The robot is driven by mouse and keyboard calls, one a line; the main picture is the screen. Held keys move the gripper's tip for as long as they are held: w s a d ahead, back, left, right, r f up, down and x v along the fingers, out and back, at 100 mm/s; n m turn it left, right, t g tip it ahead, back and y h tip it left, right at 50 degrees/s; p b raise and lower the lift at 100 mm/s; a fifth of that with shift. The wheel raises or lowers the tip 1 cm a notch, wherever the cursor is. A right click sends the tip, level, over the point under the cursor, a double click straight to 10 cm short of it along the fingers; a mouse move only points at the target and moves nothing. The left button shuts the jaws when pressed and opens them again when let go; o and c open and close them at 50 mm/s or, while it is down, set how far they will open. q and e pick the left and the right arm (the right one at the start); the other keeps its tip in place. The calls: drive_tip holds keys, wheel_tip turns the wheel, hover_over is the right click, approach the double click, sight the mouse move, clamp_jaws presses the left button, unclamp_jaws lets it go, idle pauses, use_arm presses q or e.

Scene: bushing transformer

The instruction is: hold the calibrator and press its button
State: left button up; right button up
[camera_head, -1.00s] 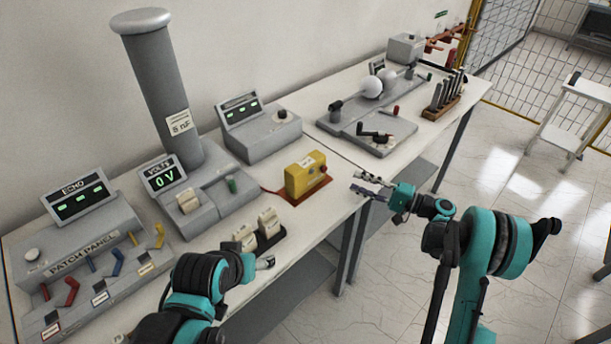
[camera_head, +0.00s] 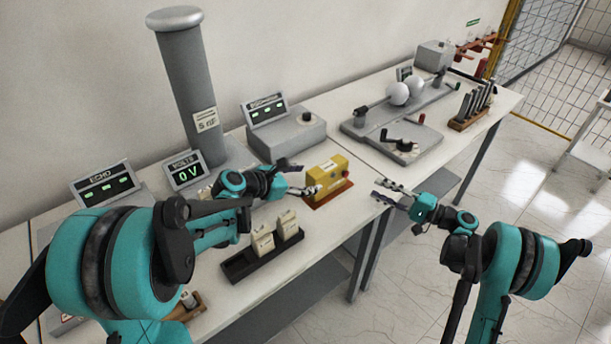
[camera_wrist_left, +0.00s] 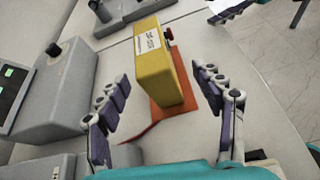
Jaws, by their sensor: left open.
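The calibrator, a yellow box (camera_head: 322,184) with a white label, stands on a red-brown mat (camera_head: 332,198) near the front edge of the table. My left gripper (camera_head: 302,178) is open just left of the box. In the wrist view its fingers (camera_wrist_left: 163,98) point at the box, one toward each side, with no clear contact. My right gripper (camera_head: 379,189) is open and empty to the right of the box, beyond the table's front edge.
A dark tray (camera_head: 240,266) with cream blocks (camera_head: 275,234) lies below my left forearm. A grey meter box (camera_head: 288,135) stands behind the calibrator. A board with white spheres (camera_head: 405,92) is further right. Bare table surrounds the mat's front.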

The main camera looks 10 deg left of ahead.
sight(324, 172)
use_arm(q)
drive_tip(key=shift+w+a+f+n, duration=0.15)
drive_tip(key=shift+w+n, duration=0.35)
drive_tip(key=shift+w+d+f+n+t+h, duration=0.2)
drive_tip(key=shift+w+d+n+t+h, duration=0.1)
drive_tip(key=shift+w, duration=0.2)
drive_tip(key=x, duration=0.7)
drive_tip(key=shift+w+f, duration=0.1)
drive_tip(key=c, duration=1.3)
clamp_jaws()
use_arm(e)
drive_tip(key=shift+c, duration=0.5)
clamp_jaws()
